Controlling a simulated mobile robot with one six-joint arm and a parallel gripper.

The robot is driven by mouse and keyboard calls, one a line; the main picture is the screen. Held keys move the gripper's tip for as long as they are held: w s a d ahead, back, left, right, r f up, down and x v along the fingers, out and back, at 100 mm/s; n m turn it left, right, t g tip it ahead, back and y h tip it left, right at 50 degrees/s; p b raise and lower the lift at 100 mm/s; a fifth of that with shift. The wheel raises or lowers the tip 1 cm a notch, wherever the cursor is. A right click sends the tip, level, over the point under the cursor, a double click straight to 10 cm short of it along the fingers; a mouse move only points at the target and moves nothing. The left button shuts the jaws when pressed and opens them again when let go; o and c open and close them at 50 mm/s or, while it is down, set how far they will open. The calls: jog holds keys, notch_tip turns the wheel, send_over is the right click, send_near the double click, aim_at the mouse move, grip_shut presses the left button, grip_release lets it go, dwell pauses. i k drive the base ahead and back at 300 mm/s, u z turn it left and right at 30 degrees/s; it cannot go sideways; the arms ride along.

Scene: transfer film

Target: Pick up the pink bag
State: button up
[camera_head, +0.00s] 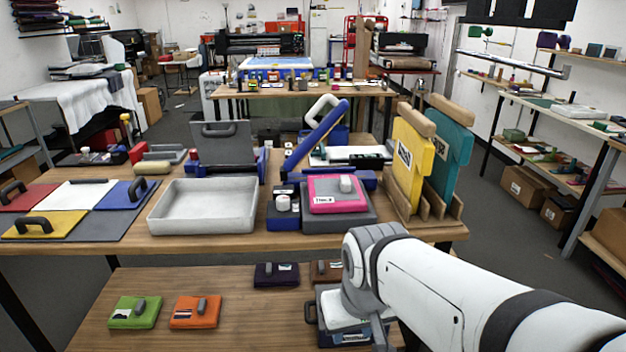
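The pink bag (336,193) is a flat, bright pink square with a white label at its front left and a small grey handle on top. It lies flat on a dark grey block (335,217) on the wooden table, right of the pale grey tray. My white arm comes in from the lower right and bends at a grey joint in front of the table's front edge. My gripper is out of the picture, so its fingers do not show. Nothing of my arm touches the pink bag.
A pale grey tray (203,222) stands left of the bag. Upright yellow (410,160) and teal (452,158) boards stand close on its right. A blue slanted lever (318,135) rises behind it. Green (134,313) and orange (195,312) bags lie on the lower shelf.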

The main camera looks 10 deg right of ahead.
aim_at(335, 193)
jog(key=z, duration=0.25)
jog(key=i, duration=1.5)
jog(key=z, duration=0.05)
jog(key=k, duration=0.55)
jog(key=u, duration=1.25)
jog(key=k, duration=0.7)
jog(key=z, duration=0.65)
